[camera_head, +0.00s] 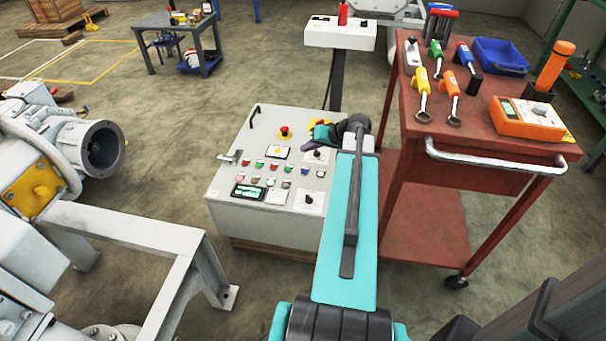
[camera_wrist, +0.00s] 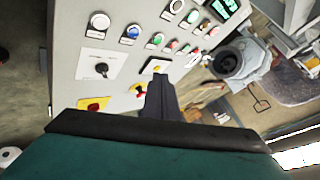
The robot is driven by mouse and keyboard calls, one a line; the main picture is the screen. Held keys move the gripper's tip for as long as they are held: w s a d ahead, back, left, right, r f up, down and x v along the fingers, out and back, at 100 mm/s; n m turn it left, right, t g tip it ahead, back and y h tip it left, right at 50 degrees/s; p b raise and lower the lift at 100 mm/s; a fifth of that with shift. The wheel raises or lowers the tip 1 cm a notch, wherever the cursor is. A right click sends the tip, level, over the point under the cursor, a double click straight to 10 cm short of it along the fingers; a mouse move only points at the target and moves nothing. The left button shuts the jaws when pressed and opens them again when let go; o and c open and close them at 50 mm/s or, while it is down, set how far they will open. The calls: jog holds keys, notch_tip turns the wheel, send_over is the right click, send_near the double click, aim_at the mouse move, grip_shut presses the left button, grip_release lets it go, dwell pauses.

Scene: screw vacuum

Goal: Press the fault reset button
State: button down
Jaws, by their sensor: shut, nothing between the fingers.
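The control panel is the sloped top of a grey cabinet (camera_head: 228,190), and the wrist view shows its face (camera_wrist: 70,35) close up. My gripper (camera_wrist: 158,80) is shut and empty, over the panel beside a square plate with a yellow centre (camera_wrist: 155,67). In the head view, my arm partly hides my gripper (camera_head: 320,136) at the panel's upper right.
A black rotary knob (camera_wrist: 102,69) on a white plate and a yellow-based emergency stop (camera_head: 285,132) stand out from the panel. A red tool cart (camera_head: 420,160) stands close on the right. Grey pump machinery (camera_head: 60,150) and its frame are on the left.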

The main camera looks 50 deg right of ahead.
jog(key=shift+f+b, duration=2.4)
jog(key=shift+f, duration=1.8)
jog(key=shift+f, duration=0.1)
jog(key=shift+w+f+b, duration=0.1)
jog(key=shift+f+b, duration=0.2)
jog(key=shift+f+b, duration=0.35)
jog(key=shift+f, duration=0.15)
jog(key=shift+r, duration=0.2)
jog(key=shift+r+p, duration=0.5)
jog(key=shift+r, duration=0.2)
jog(key=shift+r, duration=0.1)
jog(key=shift+r+p, duration=1.45)
jog(key=shift+r, duration=0.95)
